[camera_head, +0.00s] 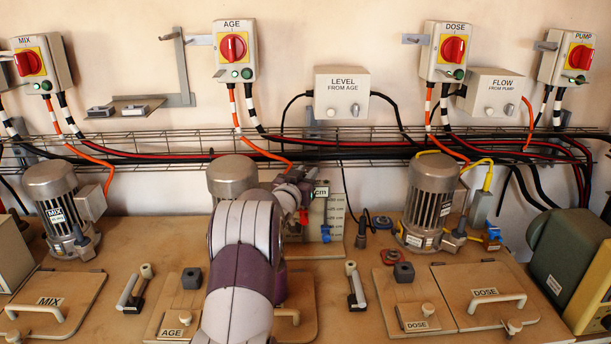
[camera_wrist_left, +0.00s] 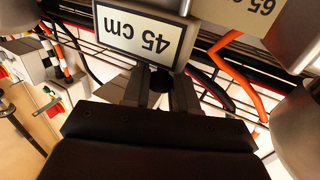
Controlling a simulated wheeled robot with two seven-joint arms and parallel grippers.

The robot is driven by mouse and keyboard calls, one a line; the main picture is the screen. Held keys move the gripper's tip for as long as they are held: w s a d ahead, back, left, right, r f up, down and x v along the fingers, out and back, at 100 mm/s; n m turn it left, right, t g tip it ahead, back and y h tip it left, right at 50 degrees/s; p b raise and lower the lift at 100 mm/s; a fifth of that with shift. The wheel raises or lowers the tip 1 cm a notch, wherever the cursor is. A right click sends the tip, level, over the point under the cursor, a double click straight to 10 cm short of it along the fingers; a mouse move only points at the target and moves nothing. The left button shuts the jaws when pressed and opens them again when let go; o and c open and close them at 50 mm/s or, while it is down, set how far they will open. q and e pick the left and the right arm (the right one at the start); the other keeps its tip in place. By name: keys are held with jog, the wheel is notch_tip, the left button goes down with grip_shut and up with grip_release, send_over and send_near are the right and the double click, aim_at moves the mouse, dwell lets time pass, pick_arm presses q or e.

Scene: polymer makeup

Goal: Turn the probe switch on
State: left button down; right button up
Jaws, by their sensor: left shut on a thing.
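My left arm reaches up over the bench in the head view, and its gripper (camera_head: 306,192) is at a labelled upright plate (camera_head: 322,188) ending in "cm". In the left wrist view a "45 cm" plate (camera_wrist_left: 145,35) appears upside down, and my gripper (camera_wrist_left: 160,88) is shut on a small dark piece (camera_wrist_left: 160,78) just beside it. My arm and fingers hide most of this piece. I cannot tell whether it is the probe switch or how it is set. A "LEVEL FROM AGE" box (camera_head: 341,92) is on the wall above. The right gripper is not in view.
Motors labelled MIX (camera_head: 56,195) and DOSE (camera_head: 432,190) stand left and right; another motor (camera_head: 231,176) is partly behind my arm. A wire tray (camera_head: 345,137) with cables runs along the wall. Several red rotary switches, including AGE (camera_head: 233,47), hang above.

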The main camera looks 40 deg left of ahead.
pick_arm(q)
jog(key=shift+r, duration=0.1)
jog(key=c, duration=1)
grip_release()
jog(key=b+v, duration=0.1)
jog(key=v, duration=1.1)
jog(key=shift+s+d+b, duration=0.1)
jog(key=shift+s+b, duration=0.2)
jog(key=shift+s, duration=0.05)
